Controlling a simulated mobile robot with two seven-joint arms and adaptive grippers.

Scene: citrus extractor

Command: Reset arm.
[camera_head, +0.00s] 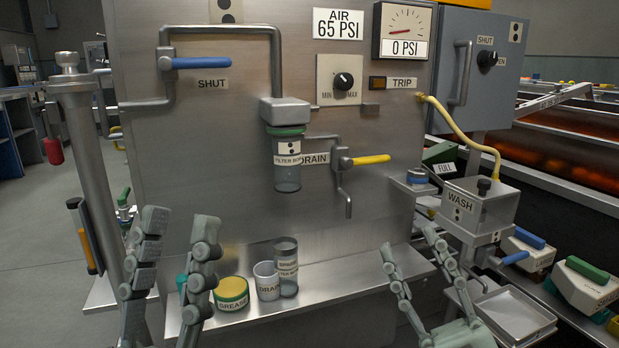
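My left gripper (178,232) is at the lower left, in front of the machine panel. Its two fingers stand apart and nothing shows between them. My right gripper (410,252) is at the lower right, in front of the shelf's right end. Its fingers are also spread and empty. Both grippers point up and away from me, and neither appears to hold anything. The steel machine panel (230,110) carries a blue-handled valve (200,63) labelled SHUT, a clear filter bowl (287,165) and a yellow-handled drain valve (368,160).
On the shelf (335,285) stand a yellow GREASE tin (231,294), a DRAIN cup (266,281) and a clear cylinder (286,266). A WASH box (480,207) and an empty tray (513,315) are at the right. The shelf between my grippers has free room right of the cylinder.

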